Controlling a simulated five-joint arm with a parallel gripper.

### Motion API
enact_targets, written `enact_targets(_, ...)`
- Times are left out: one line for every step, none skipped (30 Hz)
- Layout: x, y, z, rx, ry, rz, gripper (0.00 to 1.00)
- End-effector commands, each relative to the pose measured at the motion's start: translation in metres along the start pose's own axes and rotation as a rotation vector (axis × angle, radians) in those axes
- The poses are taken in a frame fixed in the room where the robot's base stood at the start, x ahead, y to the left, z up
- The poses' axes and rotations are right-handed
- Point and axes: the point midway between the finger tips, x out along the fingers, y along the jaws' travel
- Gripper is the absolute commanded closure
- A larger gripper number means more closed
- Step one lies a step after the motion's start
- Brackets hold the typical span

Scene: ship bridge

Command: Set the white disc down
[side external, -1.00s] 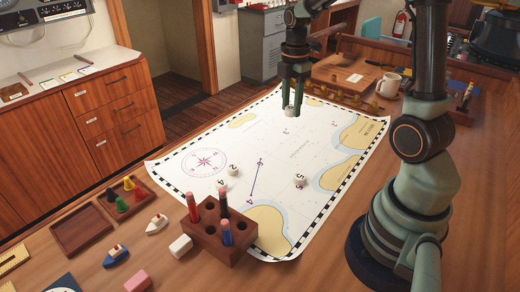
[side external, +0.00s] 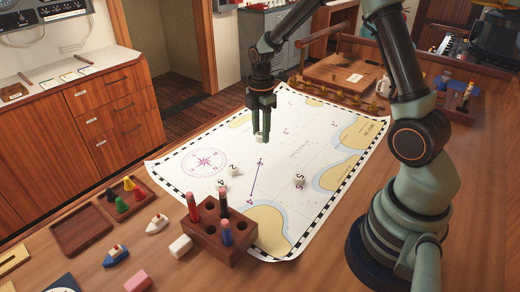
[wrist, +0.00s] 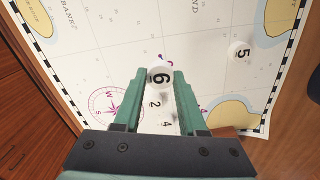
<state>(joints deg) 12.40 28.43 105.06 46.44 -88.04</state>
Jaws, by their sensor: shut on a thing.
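My gripper (side external: 261,134) is shut on a white disc (wrist: 160,76) and holds it over the chart (side external: 213,140). In the wrist view the disc shows a black 6 between my two green fingers. In the side view only a small part of it shows at the fingertips, and I cannot tell its height above the chart. Smaller in the wrist view, pale pieces marked 2 (wrist: 154,104) and 4 (wrist: 167,124) lie beyond the fingers. A white piece marked 5 (wrist: 239,49) is apart to the right; it also shows in the side view (side external: 299,181).
A wooden block with pens (side external: 205,244) stands at the chart's front edge. A tray of coloured pegs (side external: 124,195), toy boats (side external: 116,255) and a white block (side external: 181,246) are at front left. A board (side external: 347,80) and a mug (side external: 384,84) are behind.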

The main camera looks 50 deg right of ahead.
Motion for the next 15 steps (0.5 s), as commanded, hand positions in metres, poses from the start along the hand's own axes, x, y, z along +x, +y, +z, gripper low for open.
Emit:
enact_targets(0.003, 0.000, -0.001, -0.001, 0.000, -0.001, 1.00)
enact_targets(0.005, 0.000, -0.002, 0.000, 0.000, -0.001, 1.00)
enact_targets(0.006, 0.000, -0.002, 0.000, 0.000, -0.001, 1.00)
enact_targets(0.008, 0.000, -0.002, 0.000, 0.000, -0.001, 1.00)
enact_targets(0.010, 0.000, -0.001, 0.000, 0.000, -0.001, 1.00)
enact_targets(0.013, 0.000, -0.001, 0.000, 0.000, -0.001, 1.00)
enact_targets(0.015, 0.000, -0.001, 0.000, 0.000, -0.002, 1.00)
enact_targets(0.018, 0.000, -0.001, 0.000, 0.000, -0.003, 1.00)
enact_targets(0.021, -0.001, -0.001, 0.000, 0.000, -0.003, 1.00)
enact_targets(0.024, -0.001, -0.001, 0.000, 0.000, -0.002, 1.00)
enact_targets(0.027, -0.001, -0.001, 0.000, 0.000, -0.003, 1.00)
enact_targets(0.031, -0.001, -0.001, 0.000, 0.000, -0.004, 1.00)
enact_targets(0.033, -0.001, -0.001, 0.000, 0.000, -0.003, 1.00)
enact_targets(0.036, 0.000, -0.001, 0.000, 0.000, -0.002, 1.00)
enact_targets(0.039, 0.000, -0.001, 0.000, 0.000, -0.003, 1.00)
